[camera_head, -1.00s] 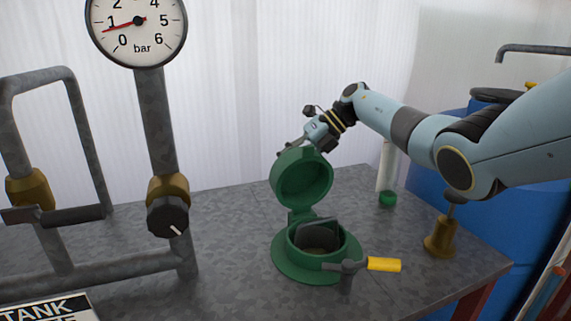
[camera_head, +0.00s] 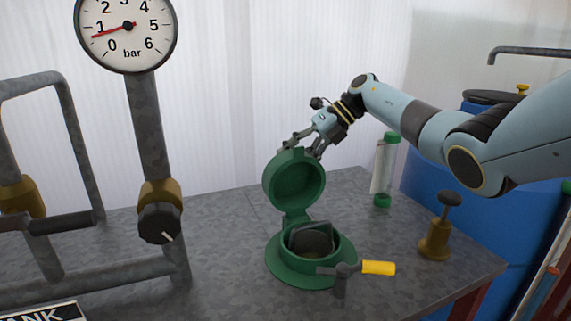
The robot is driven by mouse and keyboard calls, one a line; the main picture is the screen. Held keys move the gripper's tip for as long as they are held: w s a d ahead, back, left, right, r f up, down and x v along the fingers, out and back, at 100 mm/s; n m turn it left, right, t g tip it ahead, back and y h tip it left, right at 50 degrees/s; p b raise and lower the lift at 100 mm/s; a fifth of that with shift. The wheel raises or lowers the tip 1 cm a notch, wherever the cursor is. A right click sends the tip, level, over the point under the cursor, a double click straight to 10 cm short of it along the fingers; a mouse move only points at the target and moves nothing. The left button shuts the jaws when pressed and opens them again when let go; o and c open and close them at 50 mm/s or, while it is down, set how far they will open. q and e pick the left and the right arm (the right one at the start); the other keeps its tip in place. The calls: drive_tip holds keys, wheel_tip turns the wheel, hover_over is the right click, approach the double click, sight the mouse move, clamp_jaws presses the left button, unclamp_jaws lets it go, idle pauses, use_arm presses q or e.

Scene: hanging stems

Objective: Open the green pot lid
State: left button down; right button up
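The green pot (camera_head: 285,268) stands on the grey metal table, with a wide flange at its base. Its round green lid (camera_head: 296,183) stands upright on the hinge at the back of the pot, so the pot's mouth is uncovered. A dark grey object (camera_head: 311,238) shows inside the pot. My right gripper (camera_head: 303,148) is at the top edge of the lid, its fingers spread apart. I cannot tell whether it touches the lid. My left gripper is not in view.
A valve with a yellow handle (camera_head: 378,268) stands at the pot's front right. A brass piece with a dark knob (camera_head: 436,236) and a green-capped clear tube (camera_head: 383,172) stand to the right. Grey pipes and a pressure gauge (camera_head: 127,28) fill the left. A blue barrel (camera_head: 440,181) stands behind.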

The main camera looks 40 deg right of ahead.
drive_tip(key=v, duration=0.9)
drive_tip(key=shift+f, duration=0.1)
